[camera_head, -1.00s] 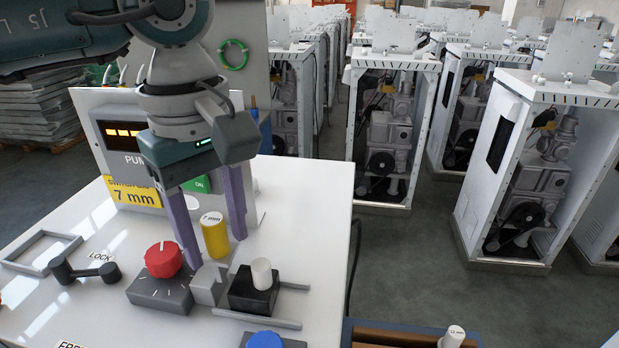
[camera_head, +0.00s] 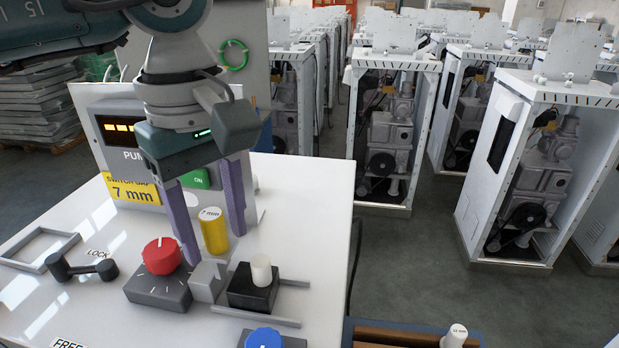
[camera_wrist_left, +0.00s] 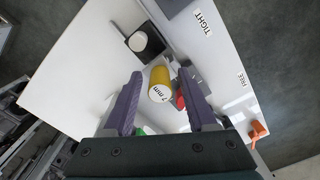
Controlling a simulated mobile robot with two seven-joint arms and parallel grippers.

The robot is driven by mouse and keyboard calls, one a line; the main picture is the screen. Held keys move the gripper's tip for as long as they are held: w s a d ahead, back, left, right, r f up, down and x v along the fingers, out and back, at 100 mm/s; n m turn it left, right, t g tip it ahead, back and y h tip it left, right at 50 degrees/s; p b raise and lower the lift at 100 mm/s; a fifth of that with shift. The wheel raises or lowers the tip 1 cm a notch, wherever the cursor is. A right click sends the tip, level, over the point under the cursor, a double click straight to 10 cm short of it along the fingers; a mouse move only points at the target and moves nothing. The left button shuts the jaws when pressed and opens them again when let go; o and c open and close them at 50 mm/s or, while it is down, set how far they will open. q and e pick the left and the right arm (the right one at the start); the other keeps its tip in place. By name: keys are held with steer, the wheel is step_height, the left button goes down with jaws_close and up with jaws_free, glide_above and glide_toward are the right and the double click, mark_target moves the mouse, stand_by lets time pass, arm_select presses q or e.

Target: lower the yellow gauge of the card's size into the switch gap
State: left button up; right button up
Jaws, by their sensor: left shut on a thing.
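The yellow gauge (camera_head: 214,233) is a short cylinder with a white top marked 7 mm. My left gripper (camera_head: 217,245) is shut on it, one purple finger on each side. The left wrist view also shows the gauge (camera_wrist_left: 161,80) between the fingers. The yellow card (camera_head: 132,191) on the panel reads 7 mm. Below the gauge in the head view are a grey block (camera_head: 207,281) and a black block (camera_head: 252,289) with a white knob (camera_head: 261,269). The space between these blocks is narrow and partly hidden. My right gripper is not in view.
A red dial (camera_head: 161,256) on a grey base stands close to the left finger. A black lock handle (camera_head: 82,268) and a grey frame (camera_head: 40,250) are farther left. A blue knob (camera_head: 264,338) is in front. Another gauge (camera_head: 455,336) stands in a brown tray at right.

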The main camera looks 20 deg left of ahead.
mark_target(220, 252)
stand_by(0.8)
arm_select(q)
steer(key=shift+f+b, duration=1.95)
steer(key=shift+b, duration=0.45)
steer(key=o, duration=1.5)
steer(key=shift+c, duration=0.2)
step_height(220, 252, up, 9)
steer(key=b, duration=0.3)
steer(key=shift+w, duration=0.1)
steer(key=shift+r, duration=0.55)
